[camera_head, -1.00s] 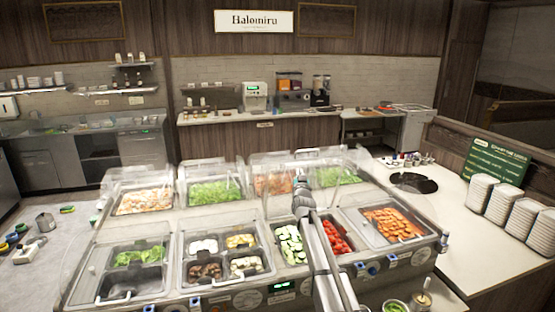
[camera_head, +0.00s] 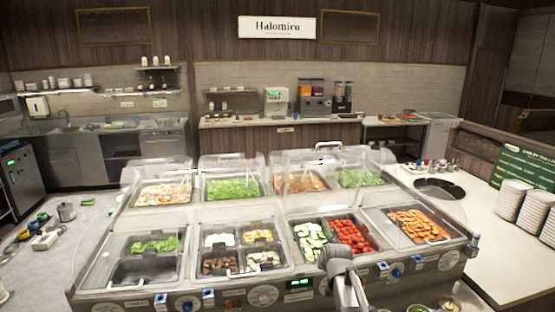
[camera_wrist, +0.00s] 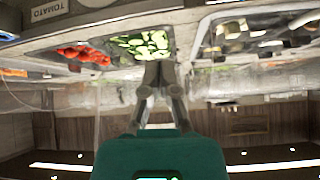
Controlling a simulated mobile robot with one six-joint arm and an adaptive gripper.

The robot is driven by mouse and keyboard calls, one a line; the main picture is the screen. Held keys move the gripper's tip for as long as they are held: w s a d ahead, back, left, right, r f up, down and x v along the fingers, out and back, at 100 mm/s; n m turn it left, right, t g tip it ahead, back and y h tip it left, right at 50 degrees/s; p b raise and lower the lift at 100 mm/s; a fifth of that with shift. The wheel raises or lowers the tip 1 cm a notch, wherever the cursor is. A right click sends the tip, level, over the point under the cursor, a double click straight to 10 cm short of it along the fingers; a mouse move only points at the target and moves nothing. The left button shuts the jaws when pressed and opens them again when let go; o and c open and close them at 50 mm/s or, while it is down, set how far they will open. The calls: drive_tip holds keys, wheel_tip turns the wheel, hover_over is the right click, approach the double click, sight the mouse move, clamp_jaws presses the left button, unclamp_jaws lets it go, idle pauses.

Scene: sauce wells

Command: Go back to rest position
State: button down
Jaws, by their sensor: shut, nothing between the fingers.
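My gripper (camera_wrist: 160,68) is shut and empty in the wrist view, where the scene appears upside down. Its fingertips overlap the picture of the cucumber pan (camera_wrist: 145,44), with the tomato pan (camera_wrist: 82,54) to their left; I cannot tell the distance to either. In the head view my arm shows at the bottom, in front of the counter's front edge, just below the cucumber slices (camera_head: 310,238) and red tomatoes (camera_head: 350,236). The fingertips cannot be made out in that view.
The salad counter (camera_head: 225,292) has clear lids (camera_head: 340,160) over several food pans. Carrots (camera_head: 415,224) lie at right, and greens (camera_head: 155,244) at left. Stacked white containers (camera_head: 512,198) and a green sign (camera_head: 530,165) stand on the right side counter. Small items litter the left floor.

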drive_tip(key=s+d+f+g+b, duration=0.1)
drive_tip(key=s+f+g, duration=0.3)
drive_tip(key=s, duration=0.8)
drive_tip(key=s+d+f+g+h+b, duration=0.1)
drive_tip(key=s+f+g+b, duration=0.3)
drive_tip(key=s, duration=0.8)
wheel_tip(320, 180, down, 3)
drive_tip(key=shift+d+r+m, duration=0.15)
drive_tip(key=shift+m, duration=0.25)
